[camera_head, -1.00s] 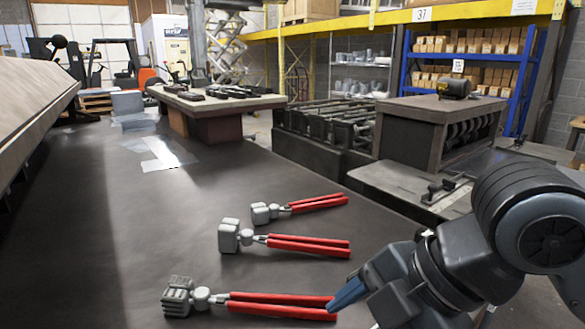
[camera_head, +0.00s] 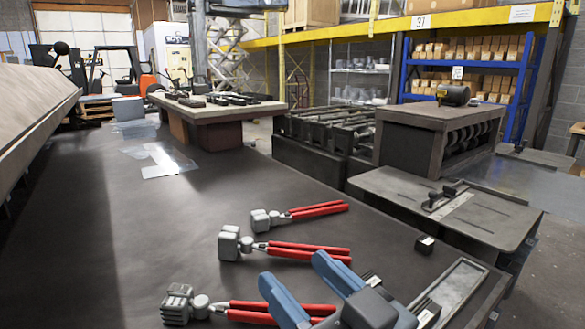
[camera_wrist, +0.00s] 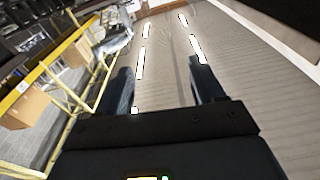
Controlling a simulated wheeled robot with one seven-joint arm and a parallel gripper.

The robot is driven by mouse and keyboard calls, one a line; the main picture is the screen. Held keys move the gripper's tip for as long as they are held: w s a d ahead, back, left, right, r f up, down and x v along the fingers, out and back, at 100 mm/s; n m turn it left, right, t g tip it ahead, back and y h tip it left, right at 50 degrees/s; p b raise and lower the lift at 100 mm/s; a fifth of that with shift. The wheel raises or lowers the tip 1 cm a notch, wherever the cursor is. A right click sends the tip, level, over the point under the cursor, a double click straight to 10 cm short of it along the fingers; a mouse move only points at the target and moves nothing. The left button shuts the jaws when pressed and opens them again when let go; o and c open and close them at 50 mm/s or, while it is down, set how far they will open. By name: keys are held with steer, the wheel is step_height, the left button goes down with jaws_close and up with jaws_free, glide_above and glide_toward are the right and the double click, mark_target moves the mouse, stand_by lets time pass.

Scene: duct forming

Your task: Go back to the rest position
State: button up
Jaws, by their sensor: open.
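My gripper (camera_head: 296,277) is at the lower middle of the head view, its two blue fingers apart with nothing between them. It appears in front of the handles of the nearest red-handled tool (camera_head: 250,310) and hides part of them. A second red-handled tool (camera_head: 300,250) and a third (camera_head: 318,210) lie farther back on the dark table (camera_head: 120,250). All three have grey metal heads to the left. In the wrist view, the open fingers (camera_wrist: 162,85) point at a pale ceiling or wall with bright lights, and no tool shows there.
A machine (camera_head: 440,125) stands beyond on the right. Clear sheets (camera_head: 168,164) lie farther back. The table's left middle is clear.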

steer(key=s+d+f+m+h, duration=0.9)
steer(key=s+d+f, duration=0.1)
steer(key=s+f, duration=0.45)
steer(key=s+d+f+n+h, duration=0.1)
steer(key=s+d, duration=0.4)
steer(key=s, duration=0.3)
steer(key=s+d+f+n+h, duration=0.1)
steer(key=s+d, duration=0.4)
steer(key=s, duration=0.4)
steer(key=shift+f+n+g, duration=0.15)
steer(key=shift+n+g, duration=0.25)
